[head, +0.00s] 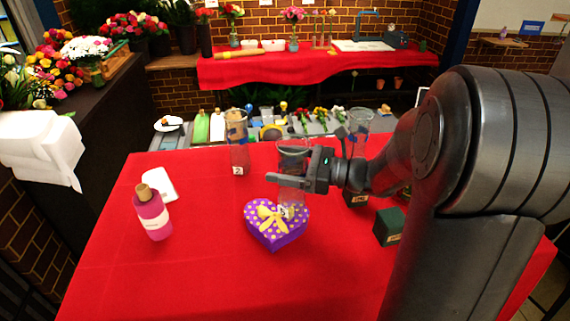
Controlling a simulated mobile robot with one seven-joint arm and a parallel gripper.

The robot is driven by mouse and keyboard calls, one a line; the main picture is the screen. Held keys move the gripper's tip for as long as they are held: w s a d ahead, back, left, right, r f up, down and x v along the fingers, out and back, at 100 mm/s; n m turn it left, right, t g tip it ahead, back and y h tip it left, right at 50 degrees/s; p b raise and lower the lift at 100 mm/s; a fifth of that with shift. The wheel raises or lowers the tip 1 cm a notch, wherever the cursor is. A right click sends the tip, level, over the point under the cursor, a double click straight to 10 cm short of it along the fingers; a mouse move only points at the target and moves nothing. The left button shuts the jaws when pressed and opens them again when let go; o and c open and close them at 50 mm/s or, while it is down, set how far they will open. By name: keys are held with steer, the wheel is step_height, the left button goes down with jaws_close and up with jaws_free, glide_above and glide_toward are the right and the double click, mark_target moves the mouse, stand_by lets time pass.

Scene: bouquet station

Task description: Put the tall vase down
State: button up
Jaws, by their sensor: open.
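A tall clear glass vase (293,158) stands upright near the middle of the red table. My gripper (289,183) is at its side with the fingers pointing left, open, and overlaps the glass in the picture. I cannot tell whether the fingers touch it. The vase's lower end, with a small pale tag, appears just behind or over the heart-shaped box; its base is hard to make out. A second glass vase (237,140) with a blue band and a "2" tag stands further back left. A third glass vase (360,125) stands back right, partly hidden by my arm.
A purple heart-shaped box (272,232) with a yellow bow lies just in front of the gripper. A pink bottle (152,213) and a white card (161,184) are at left. A dark green box (389,227) is at right. The red table's (190,275) front left is clear.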

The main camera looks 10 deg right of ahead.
steer(key=v, duration=1.2)
steer(key=shift+a, duration=0.1)
steer(key=s+a+n+h, duration=0.2)
steer(key=s+n+h, duration=0.5)
steer(key=n, duration=0.3)
steer(key=s+a+f+n+g+h, duration=0.1)
steer(key=s+a+n+h, duration=0.2)
steer(key=s+n+h, duration=0.5)
steer(key=shift+n+g, duration=0.3)
steer(key=shift+n, duration=0.7)
steer(key=shift+o, duration=0.4)
steer(key=shift+s+d+f+n+h, duration=0.15)
steer(key=shift+s+n+h, duration=0.1)
steer(key=shift+n+h, duration=0.2)
steer(key=shift+s+d+n+h, duration=0.25)
steer(key=shift+n+h, duration=0.1)
steer(key=shift+n, duration=0.1)
